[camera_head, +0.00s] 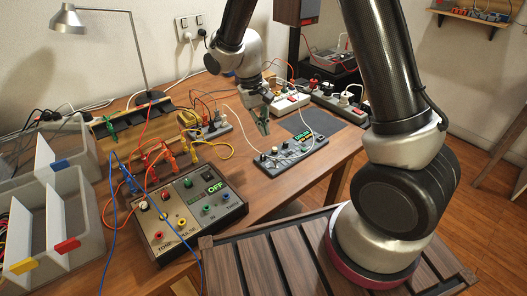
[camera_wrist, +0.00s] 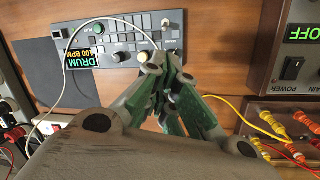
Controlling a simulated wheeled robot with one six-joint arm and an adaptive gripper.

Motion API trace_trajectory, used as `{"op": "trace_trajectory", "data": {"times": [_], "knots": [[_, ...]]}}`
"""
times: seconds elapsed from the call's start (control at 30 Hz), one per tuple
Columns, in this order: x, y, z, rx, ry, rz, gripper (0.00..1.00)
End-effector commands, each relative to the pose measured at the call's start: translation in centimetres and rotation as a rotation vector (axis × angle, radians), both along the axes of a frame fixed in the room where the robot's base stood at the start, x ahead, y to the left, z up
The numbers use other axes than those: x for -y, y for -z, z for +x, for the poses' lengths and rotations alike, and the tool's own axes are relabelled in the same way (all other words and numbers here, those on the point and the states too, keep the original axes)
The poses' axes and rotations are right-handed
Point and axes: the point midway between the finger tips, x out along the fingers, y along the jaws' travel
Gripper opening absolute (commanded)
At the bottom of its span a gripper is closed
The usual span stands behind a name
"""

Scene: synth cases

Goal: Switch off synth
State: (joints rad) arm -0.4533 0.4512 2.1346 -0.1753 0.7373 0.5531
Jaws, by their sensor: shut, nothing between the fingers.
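The synth-like box (camera_head: 178,243) stands at the table's front, with a black and beige panel, coloured sockets and a green display reading OFF. Part of it, with a POWER switch, shows at the right edge of the wrist view (camera_wrist: 297,88). A grey drum machine (camera_head: 284,163) lies farther back, its display lit; in the wrist view (camera_wrist: 150,38) the display reads DRUM, 100 BPM. My gripper (camera_head: 264,126) has green fingers, shut and empty, above the table near the drum machine's back edge. In the wrist view its fingertips (camera_wrist: 170,62) overlap the drum machine's lower edge; contact cannot be told.
Red, yellow and blue cables run around a wooden patch rack (camera_head: 150,152) beside the box. Grey bins (camera_head: 85,190) stand at the left, and a desk lamp (camera_head: 140,60) behind. Power strips (camera_head: 290,103) lie at the back. A dark mat (camera_head: 308,122) lies behind the drum machine.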

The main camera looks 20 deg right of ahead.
Motion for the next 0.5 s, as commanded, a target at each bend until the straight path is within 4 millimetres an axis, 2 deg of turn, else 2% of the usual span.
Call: {"op": "trace_trajectory", "data": {"times": [0.27,0.5], "knots": [[0.2,0.7,-0.1,-0.002,-0.001,-0.001,0.00],[0.9,4.6,-0.6,-0.005,0.001,-0.002,0.00]]}}
